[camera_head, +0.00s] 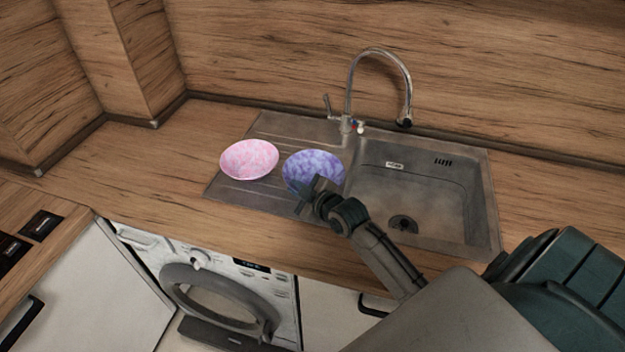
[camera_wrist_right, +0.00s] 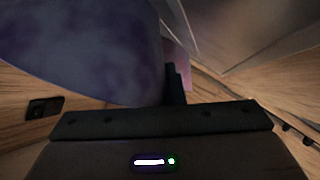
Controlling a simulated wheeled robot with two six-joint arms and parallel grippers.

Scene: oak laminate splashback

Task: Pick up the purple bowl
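The purple bowl (camera_head: 312,165), mottled blue-purple, is on the left, drainer side of the metal sink unit, beside the basin. My right gripper (camera_head: 315,188) is at its near rim and overlaps it in the head view. In the right wrist view the bowl (camera_wrist_right: 85,45) fills the upper left, very close. A dark finger (camera_wrist_right: 176,85) stands at the bowl's right edge. The other finger is not clearly visible, so I cannot tell whether the rim is gripped. My left gripper is not in view.
A pink bowl (camera_head: 249,159) stands just left of the purple one. The sink basin (camera_head: 415,195) is to the right, with a tall curved tap (camera_head: 378,52) behind. The wooden counter (camera_head: 150,165) is clear at left. A washing machine (camera_head: 215,290) is below.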

